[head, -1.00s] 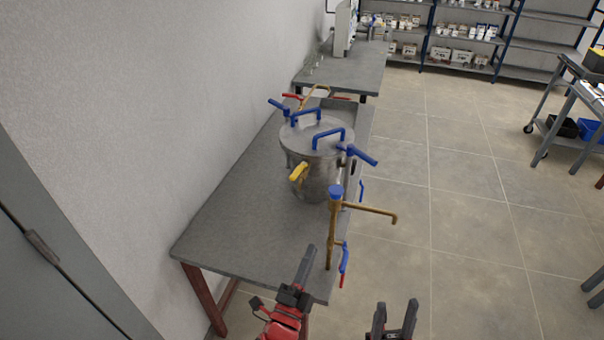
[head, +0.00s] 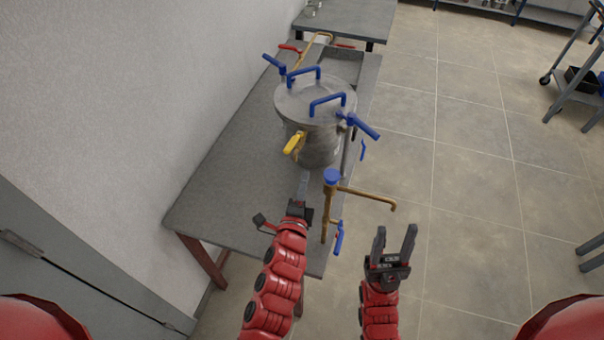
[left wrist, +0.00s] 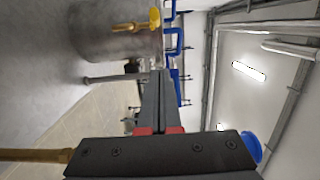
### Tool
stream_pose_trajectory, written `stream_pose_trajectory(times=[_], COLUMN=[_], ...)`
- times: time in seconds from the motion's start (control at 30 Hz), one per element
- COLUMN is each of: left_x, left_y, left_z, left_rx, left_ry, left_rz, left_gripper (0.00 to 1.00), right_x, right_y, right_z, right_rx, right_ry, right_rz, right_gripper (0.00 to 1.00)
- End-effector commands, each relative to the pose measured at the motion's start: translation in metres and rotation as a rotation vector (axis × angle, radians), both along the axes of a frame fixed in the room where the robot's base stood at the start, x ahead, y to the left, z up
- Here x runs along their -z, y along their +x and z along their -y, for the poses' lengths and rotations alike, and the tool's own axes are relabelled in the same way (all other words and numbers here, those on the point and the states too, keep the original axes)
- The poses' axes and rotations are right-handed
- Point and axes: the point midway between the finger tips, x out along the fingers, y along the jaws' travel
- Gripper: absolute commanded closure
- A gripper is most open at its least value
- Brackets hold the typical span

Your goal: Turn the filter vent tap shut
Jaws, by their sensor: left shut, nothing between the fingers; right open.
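A steel vessel (head: 318,150) with a round lid (head: 312,100) and blue handles stands on the grey table. A tap with a yellow lever (head: 294,144) sticks out of its near side; I take it for the vent tap. In the left wrist view the yellow lever (left wrist: 154,18) sits on a brass stem (left wrist: 127,27) against the vessel (left wrist: 95,35). My left gripper (head: 304,178) is shut and empty, just short of the vessel and below the yellow lever, apart from it. Its fingers (left wrist: 160,77) also show in the left wrist view. My right gripper (head: 395,232) is open and empty, right of the table.
A brass standpipe (head: 328,215) with a blue cap and side spout stands close right of my left gripper. A low blue lever (head: 338,238) hangs from it. Other blue levers (head: 364,128) surround the vessel. The table's left part (head: 220,180) is clear; a wall runs along it.

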Motion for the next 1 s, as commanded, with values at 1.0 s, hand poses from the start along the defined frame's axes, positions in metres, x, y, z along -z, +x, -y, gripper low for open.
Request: stream_pose_trajectory(times=[1.0], left_x=[0.000], left_y=[0.087], left_z=[-0.022], left_rx=[0.003], left_ry=[-0.002], left_rz=[0.000], left_gripper=[1.00], right_x=[-0.046], right_y=[0.000], right_z=[0.000], right_rx=[0.000], right_ry=[0.000], right_rz=[0.000], right_gripper=[0.50])
